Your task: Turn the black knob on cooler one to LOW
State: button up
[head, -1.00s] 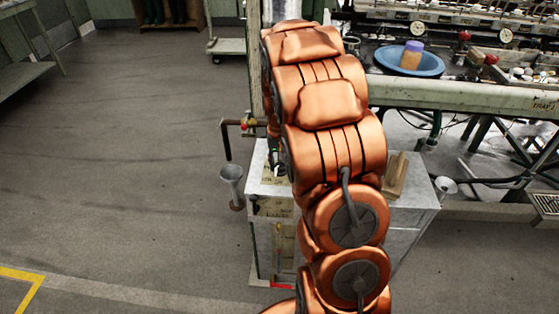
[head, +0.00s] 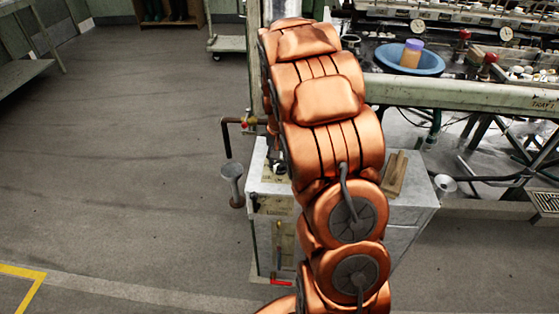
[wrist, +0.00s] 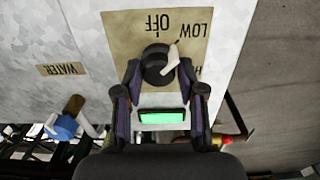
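The black knob (wrist: 154,62) sits on a tan label plate (wrist: 120,30) on a pale grey metal top, in the wrist view. Its white pointer (wrist: 173,60) slants up and right, between the upside-down OFF and LOW marks. My gripper (wrist: 160,67) is open, with one dark finger on each side of the knob's lower part. The right fingertip is close to the pointer; I cannot tell if they touch. A green display (wrist: 162,117) shows between the fingers. In the head view the cooler cabinet (head: 270,187) stands partly behind my copper arm, which hides the knob.
In the head view, a funnel (head: 232,176) and a pipe with a red valve (head: 248,121) stand left of the cabinet. A wooden block (head: 397,174) lies on its top. Open floor lies left.

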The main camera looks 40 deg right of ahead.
aim_at(280, 163)
jog(key=o, duration=0.3)
jog(key=shift+r, duration=0.15)
notch_tip(280, 163, up, 12)
jog(key=shift+f, duration=0.1)
dwell(0.4)
dwell(0.4)
jog(key=s+a+r+n+g, duration=0.1)
jog(key=s+a+r+n, duration=0.15)
jog(key=s+a, duration=1)
jog(key=s+a+f+n+g, duration=0.1)
jog(key=s+a+f+n, duration=0.2)
jog(key=s, duration=0.6)
jog(key=s+a+n+g, duration=0.1)
jog(key=s+a+n, duration=0.2)
jog(key=s+a, duration=0.5)
jog(key=shift+t, duration=0.6)
jog(key=r+p, duration=0.6)
jog(key=s+d+r+p, duration=0.1)
jog(key=r+p, duration=0.5)
jog(key=d+r+p, duration=0.1)
jog(key=r+p, duration=0.5)
jog(key=r, duration=0.1)
jog(key=shift+s+d, duration=0.1)
jog(key=shift+s, duration=0.15)
